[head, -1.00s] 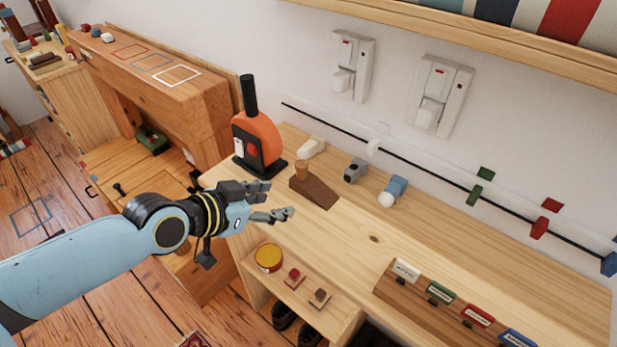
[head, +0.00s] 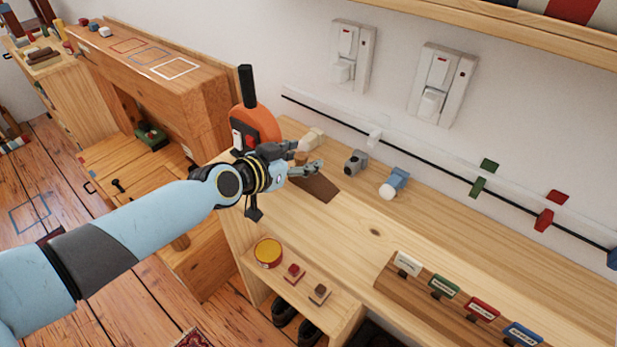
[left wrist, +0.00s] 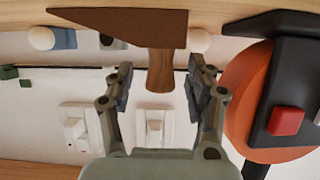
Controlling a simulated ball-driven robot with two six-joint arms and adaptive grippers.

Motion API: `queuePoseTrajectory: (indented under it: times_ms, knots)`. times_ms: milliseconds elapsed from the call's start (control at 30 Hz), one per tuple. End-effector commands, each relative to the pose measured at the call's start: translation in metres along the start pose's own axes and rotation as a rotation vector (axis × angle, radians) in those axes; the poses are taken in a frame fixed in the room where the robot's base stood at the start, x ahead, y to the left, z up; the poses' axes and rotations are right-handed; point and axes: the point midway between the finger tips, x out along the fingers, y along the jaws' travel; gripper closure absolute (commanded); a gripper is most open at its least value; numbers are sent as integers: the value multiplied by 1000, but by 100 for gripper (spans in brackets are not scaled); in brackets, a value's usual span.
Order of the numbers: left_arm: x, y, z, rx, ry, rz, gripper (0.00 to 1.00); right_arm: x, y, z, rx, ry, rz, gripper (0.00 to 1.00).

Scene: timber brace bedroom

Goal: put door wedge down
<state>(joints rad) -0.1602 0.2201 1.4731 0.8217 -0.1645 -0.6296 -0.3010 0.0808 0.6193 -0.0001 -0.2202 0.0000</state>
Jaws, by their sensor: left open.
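The door wedge (head: 319,188) is a dark brown wedge that lies on the light wooden counter top, partly hidden behind my left gripper in the head view. In the left wrist view, the wedge (left wrist: 135,26) shows with its lighter brown round handle (left wrist: 161,70). My left gripper (head: 312,158) is open at the wedge. Its fingers (left wrist: 162,85) stand on both sides of the handle's end in the left wrist view, with a gap on each side. My right gripper is not in view.
An orange and black device (head: 255,122) with a red switch stands close behind the left gripper; it also shows in the left wrist view (left wrist: 262,110). A cream piece (head: 312,138), a grey piece (head: 355,162) and a blue-and-white piece (head: 394,183) lie nearby. The counter's middle (head: 400,225) is clear.

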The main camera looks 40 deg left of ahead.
Motion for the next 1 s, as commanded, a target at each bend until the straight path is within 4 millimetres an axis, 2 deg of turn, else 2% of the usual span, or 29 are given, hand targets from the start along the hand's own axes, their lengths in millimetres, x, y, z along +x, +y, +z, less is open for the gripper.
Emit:
queuePoseTrajectory:
  times_ms: [267,600,700,1000]
  knots:
    - [4,0,0,-1,0,0,45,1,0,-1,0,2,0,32]
    - [4,0,0,0,0,0,90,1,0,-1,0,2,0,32]
    - [4,0,0,0,0,0,100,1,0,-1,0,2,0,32]
    - [4,0,-1,0,1,0,100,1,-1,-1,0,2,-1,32]
